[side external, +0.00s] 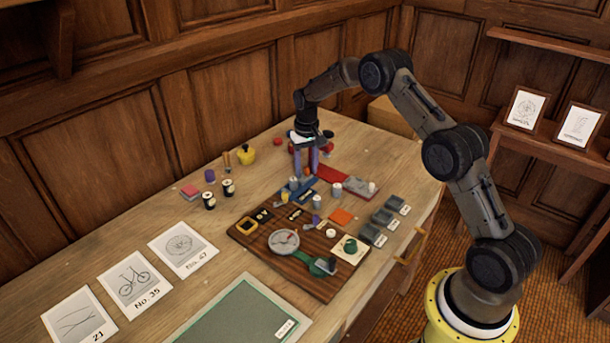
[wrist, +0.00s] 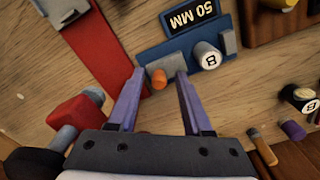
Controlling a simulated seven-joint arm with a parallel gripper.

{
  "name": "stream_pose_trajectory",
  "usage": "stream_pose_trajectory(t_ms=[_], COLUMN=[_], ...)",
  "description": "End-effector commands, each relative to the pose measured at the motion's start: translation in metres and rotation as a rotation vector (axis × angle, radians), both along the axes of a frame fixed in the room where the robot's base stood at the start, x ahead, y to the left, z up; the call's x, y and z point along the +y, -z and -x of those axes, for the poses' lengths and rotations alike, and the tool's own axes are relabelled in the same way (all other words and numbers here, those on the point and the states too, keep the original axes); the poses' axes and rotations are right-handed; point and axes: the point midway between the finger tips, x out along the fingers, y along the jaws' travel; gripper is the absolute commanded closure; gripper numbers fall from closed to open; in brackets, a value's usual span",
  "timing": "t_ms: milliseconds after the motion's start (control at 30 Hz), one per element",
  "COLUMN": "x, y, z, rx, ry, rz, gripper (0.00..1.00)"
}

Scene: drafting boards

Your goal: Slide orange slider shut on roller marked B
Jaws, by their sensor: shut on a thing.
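The blue gauge (wrist: 185,42) carries a "50 MM" label and lies on the table in the wrist view. It also shows below my gripper in the side view (side external: 309,197). The roller marked B (wrist: 207,56) is a pale cylinder on the gauge, beside a fixed grey jaw (wrist: 229,41). The slider is a grey block with an orange knob (wrist: 159,79), left of the roller. A narrow gap seems to separate slider and roller. My gripper (wrist: 160,74) has its purple fingers closed on both sides of the slider; in the side view its fingertips (side external: 308,172) hide part of the gauge.
A red gauge (wrist: 100,45) with a grey end block lies close beside the blue one. In the side view, a wooden board (side external: 262,245) with several small parts lies in front.

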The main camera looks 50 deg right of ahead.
Motion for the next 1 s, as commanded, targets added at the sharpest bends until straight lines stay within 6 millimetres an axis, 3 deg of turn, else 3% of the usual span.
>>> stream_pose_trajectory(t_ms=[33,1000], x=[0.0,0.012], y=[0.018,0.018], z=[0.005,0.005], rx=[0.016,0.017], ry=[0.003,-0.001], rz=[-0.002,-0.006], gripper=[0.99,1.0])
